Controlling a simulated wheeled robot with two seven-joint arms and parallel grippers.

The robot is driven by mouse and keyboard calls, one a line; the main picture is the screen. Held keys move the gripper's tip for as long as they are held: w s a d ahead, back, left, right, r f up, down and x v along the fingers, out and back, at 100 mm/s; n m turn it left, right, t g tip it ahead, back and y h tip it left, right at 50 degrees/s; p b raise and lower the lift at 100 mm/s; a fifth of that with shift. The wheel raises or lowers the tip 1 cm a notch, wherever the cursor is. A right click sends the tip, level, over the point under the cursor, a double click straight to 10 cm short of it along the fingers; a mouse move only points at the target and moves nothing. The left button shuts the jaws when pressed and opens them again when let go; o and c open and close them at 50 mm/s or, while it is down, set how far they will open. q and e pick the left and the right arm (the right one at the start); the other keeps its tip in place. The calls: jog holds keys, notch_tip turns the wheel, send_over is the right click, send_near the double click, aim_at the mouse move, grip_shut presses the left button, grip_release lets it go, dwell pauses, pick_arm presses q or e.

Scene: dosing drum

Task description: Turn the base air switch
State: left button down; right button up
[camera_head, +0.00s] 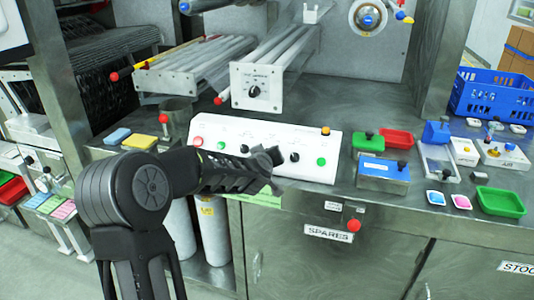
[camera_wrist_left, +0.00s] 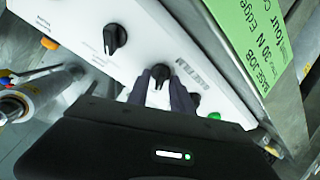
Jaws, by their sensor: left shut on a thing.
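A white sloped control panel (camera_head: 318,140) with black rotary knobs and coloured buttons stands on the metal bench. My left gripper (camera_head: 272,165) reaches over its front from the left and hides part of it. In the left wrist view the fingers (camera_wrist_left: 163,84) are shut on a black rotary knob (camera_wrist_left: 160,70) on the panel face. Another black knob (camera_wrist_left: 115,38) is up and to the left, and a further dark knob is partly hidden behind the right finger. The lettering beside the held knob is too small to read, so I cannot tell which switch it is. My right gripper is not in view.
A white plate with a black knob (camera_head: 254,91) is above the panel, at the end of a roller frame. A blue-topped box (camera_head: 382,172), green tray (camera_head: 500,202) and blue crate (camera_head: 492,95) are to the right. A red knob (camera_head: 354,226) sticks out below.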

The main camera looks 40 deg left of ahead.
pick_arm(q)
jog(key=c, duration=1.5)
grip_release()
jog(key=shift+s, duration=0.1)
jog(key=v, duration=0.7)
jog(key=shift+s+d, duration=0.2)
jog(key=shift+s, duration=0.05)
jog(key=shift+r, duration=0.1)
